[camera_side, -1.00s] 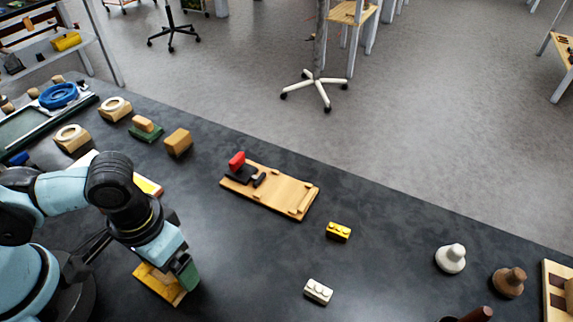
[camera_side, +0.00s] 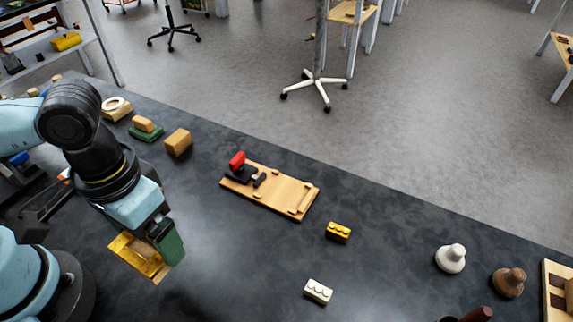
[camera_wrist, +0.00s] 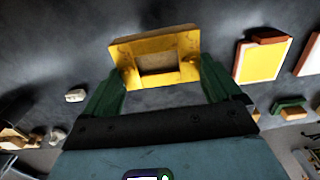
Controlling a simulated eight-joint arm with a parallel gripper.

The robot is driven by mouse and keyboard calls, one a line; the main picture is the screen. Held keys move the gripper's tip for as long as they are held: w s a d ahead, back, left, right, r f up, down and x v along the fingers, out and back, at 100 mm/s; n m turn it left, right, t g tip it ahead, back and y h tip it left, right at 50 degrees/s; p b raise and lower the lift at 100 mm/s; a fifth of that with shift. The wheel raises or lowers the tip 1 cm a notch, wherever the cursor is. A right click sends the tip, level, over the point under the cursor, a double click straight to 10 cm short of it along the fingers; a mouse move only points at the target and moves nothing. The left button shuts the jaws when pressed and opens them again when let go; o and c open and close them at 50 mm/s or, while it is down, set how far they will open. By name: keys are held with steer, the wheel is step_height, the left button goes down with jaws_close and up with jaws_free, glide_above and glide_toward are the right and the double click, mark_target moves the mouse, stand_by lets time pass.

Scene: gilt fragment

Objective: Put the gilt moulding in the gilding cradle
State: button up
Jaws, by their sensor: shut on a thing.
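The gilt moulding (camera_side: 128,256) is a gold-yellow, angular piece with a tan rectangular recess, seen in the wrist view (camera_wrist: 184,76). My gripper (camera_side: 155,250) is shut on it, with a green finger on each side in the wrist view. The piece looks tilted and held above the dark bench. A pale wooden board (camera_side: 277,191) with raised strips and a black, red-handled clamp at its left end seems to be the gilding cradle. It lies to the right of my gripper and beyond it, and its bed is empty.
A yellow bumpy block (camera_side: 338,232) and a white one (camera_side: 318,291) lie right of the board. A wooden block (camera_side: 178,142) and a green-based block (camera_side: 146,129) stand behind. White and brown knobs (camera_side: 509,282) are at right. Bench between gripper and board is clear.

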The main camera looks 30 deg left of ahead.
steer(key=shift+w+d+r, duration=0.1)
steer(key=shift+r, duration=0.35)
steer(key=w+d+r, duration=0.2)
steer(key=w+d, duration=1.1)
steer(key=w, duration=0.2)
glide_above(286, 187)
step_height(286, 187, down, 7)
steer(key=shift+r, duration=0.1)
steer(key=shift+f, duration=1.95)
steer(key=shift+f, duration=0.25)
steer(key=o, duration=0.8)
steer(key=shift+f, duration=0.1)
steer(key=shift+o, duration=0.2)
